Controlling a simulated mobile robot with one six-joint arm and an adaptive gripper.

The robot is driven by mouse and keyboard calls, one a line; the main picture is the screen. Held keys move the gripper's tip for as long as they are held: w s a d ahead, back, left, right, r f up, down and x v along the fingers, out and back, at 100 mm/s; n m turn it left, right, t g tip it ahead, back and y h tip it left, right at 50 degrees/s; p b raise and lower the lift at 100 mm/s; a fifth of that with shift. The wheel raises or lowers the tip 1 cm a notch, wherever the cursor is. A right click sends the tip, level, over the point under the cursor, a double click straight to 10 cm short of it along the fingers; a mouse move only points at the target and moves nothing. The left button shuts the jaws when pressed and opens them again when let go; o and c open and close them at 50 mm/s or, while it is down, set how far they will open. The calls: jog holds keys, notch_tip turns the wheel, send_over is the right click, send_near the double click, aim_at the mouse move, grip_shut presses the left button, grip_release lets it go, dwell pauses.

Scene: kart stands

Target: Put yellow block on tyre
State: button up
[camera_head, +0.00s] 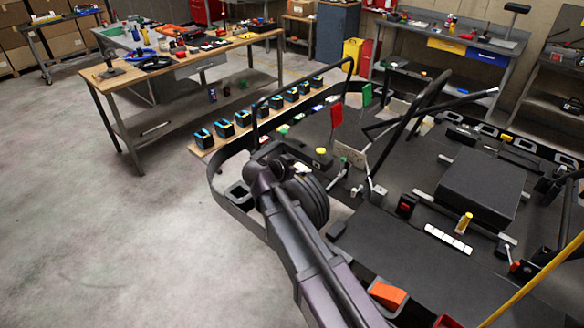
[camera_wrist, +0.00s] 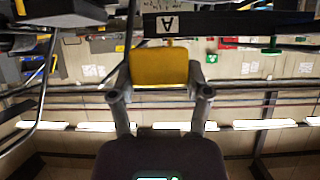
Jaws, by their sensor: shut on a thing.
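A yellow block (camera_wrist: 160,67) is held between the two fingers of my gripper (camera_wrist: 160,93) in the wrist view. The gripper is shut on it, one finger at each side. In the head view my arm reaches up from the lower middle over the kart, and its end hides the gripper and block. A black, ribbed, round tyre (camera_head: 317,204) stands beside my arm at the kart's left side, partly covered by the arm. I cannot tell the gap between block and tyre.
The kart (camera_head: 380,235) fills the right, with upright bars and a red panel (camera_head: 336,115). A wooden plank (camera_head: 200,150) with several black and blue boxes lies behind. A workbench (camera_head: 185,60) with tools stands at the back left. The grey floor at left is clear.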

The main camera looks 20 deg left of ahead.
jog(key=w+a, duration=0.3)
jog(key=w, duration=0.1)
jog(key=shift+a+f, duration=0.2)
jog(key=shift+f, duration=0.05)
jog(key=shift+w+a, duration=0.3)
jog(key=shift+a, duration=0.05)
jog(key=shift+w+a+f+b, duration=0.1)
jog(key=shift+w+f+b, duration=0.05)
jog(key=shift+f+b, duration=1.7)
jog(key=shift+b, duration=0.15)
jog(key=shift+f, duration=0.15)
jog(key=o, duration=0.9)
